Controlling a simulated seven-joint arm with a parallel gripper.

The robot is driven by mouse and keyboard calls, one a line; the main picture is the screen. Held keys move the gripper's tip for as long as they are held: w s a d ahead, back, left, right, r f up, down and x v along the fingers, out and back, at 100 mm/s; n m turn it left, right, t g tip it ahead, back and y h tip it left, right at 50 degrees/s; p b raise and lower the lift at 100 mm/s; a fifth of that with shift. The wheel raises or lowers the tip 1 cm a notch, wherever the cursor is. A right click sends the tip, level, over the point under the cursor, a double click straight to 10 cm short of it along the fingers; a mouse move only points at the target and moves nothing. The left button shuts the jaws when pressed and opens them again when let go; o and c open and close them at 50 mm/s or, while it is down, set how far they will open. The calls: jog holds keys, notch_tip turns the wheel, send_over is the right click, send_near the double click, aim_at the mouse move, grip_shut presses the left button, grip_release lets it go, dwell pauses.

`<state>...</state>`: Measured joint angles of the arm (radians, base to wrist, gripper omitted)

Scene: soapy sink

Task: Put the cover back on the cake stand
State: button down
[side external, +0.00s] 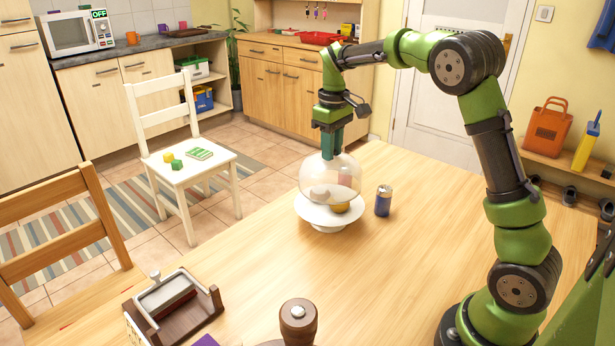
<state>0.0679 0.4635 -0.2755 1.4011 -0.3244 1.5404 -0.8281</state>
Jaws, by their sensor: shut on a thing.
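The clear dome cover (318,182) is in my gripper (331,146), which points down and is shut on its top. The white cake stand (308,211) stands on the wooden table directly under the cover. The cover's lower edge overlaps the plate in the picture; I cannot tell whether it touches the plate or hangs just above it. A small yellow-brown item (341,208) shows on the plate at the cover's lower edge. A reddish patch shows through the clear cover; I cannot tell what it is. The knob is hidden by the fingers.
A dark blue can (383,200) stands just right of the cake stand. A brown wooden holder (175,305) and a round dark wooden object (298,320) are at the table's near edge. The table (420,230) is clear right of the can. A white chair (190,165) stands beyond the table.

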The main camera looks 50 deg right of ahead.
aim_at(331, 164)
jog(key=shift+f, duration=2.25)
jog(key=shift+f, duration=0.2)
dwell(0.5)
jog(key=c, duration=0.9)
grip_release()
jog(key=shift+o, duration=0.6)
jog(key=o, duration=0.4)
jog(key=shift+r, duration=3.5)
